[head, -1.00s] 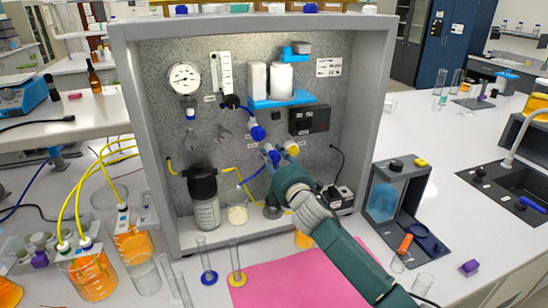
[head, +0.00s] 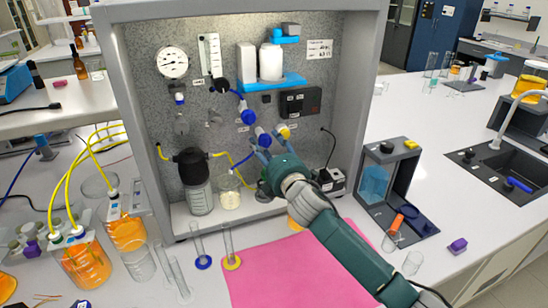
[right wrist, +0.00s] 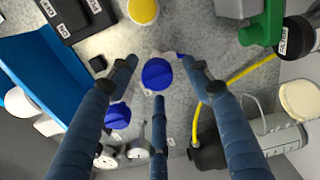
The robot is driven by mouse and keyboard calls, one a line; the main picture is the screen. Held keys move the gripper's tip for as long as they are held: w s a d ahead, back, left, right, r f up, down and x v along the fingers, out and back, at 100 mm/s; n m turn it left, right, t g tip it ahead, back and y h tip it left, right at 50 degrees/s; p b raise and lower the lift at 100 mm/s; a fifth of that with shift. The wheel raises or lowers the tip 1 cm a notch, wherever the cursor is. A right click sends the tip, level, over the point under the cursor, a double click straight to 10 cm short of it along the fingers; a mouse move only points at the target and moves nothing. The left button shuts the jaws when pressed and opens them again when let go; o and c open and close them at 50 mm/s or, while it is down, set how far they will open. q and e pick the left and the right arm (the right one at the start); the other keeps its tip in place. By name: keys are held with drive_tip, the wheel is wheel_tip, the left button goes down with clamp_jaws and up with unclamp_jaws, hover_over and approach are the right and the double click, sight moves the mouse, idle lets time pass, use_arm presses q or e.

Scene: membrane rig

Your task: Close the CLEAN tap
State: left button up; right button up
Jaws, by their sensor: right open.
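The upright grey panel carries a group of taps. A blue-knobbed tap (head: 262,140) is low in the group; in the right wrist view its knob (right wrist: 157,74) lies between my fingertips. A yellow-knobbed tap (head: 283,131) is to its right and another blue-knobbed tap (head: 248,117) is at its upper left. The small labels by the taps are too small to read, so I cannot tell which is CLEAN. My right gripper (head: 273,149) is open, its fingers spread to either side of the lower blue knob, with no clear contact. My left gripper is out of view.
A blue shelf (head: 272,82) with white canisters and a black box (head: 300,102) sit above the taps. A dark-capped bottle (head: 197,190) and a cream jar (head: 230,198) stand below.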

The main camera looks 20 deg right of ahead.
drive_tip(key=s, duration=0.9)
drive_tip(key=shift+s, duration=0.2)
drive_tip(key=shift+d, duration=0.1)
